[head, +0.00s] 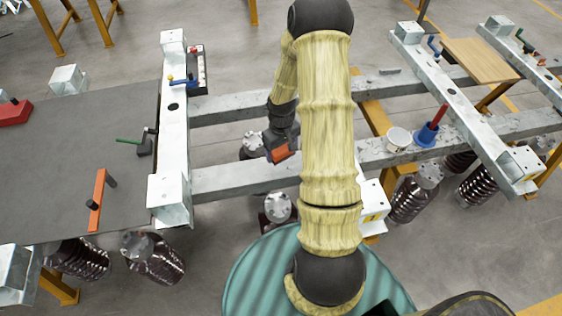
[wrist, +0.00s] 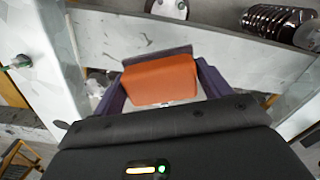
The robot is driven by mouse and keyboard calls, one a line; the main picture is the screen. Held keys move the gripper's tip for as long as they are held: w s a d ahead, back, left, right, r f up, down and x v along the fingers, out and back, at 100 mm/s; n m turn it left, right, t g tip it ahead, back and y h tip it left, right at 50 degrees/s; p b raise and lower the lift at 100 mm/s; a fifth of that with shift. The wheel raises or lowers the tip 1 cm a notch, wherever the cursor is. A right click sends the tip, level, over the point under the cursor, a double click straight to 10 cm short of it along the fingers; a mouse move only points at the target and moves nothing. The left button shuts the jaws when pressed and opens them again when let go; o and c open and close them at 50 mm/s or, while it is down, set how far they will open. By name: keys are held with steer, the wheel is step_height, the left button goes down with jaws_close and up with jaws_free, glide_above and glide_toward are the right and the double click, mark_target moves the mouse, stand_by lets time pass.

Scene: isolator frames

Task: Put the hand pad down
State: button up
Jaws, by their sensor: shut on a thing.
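The hand pad (wrist: 162,80) is an orange block with a dark grey edge along its far side. My gripper (wrist: 160,92) is shut on it, with a purple finger on each side. In the head view the orange pad (head: 281,154) hangs at the end of my arm, over the gap beside the long grey beam. My gripper (head: 276,140) is partly hidden there by my arm. I cannot tell from these frames how high the pad is above the beams.
A dark grey board (head: 70,160) at left holds an orange-handled tool (head: 97,200), a green-handled tool (head: 144,143) and a red item (head: 14,112). A small tray (head: 197,72) lies behind. At right are a white tub (head: 398,140), a blue holder (head: 427,135) and a wooden board (head: 481,60).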

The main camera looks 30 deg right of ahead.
mark_target(281, 166)
steer(key=shift+w+f, duration=0.1)
steer(key=shift+f, duration=1.2)
steer(key=shift+f, duration=1.85)
steer(key=shift+f, duration=0.15)
steer(key=o, duration=1.3)
step_height(281, 166, up, 12)
steer(key=shift+r, duration=0.2)
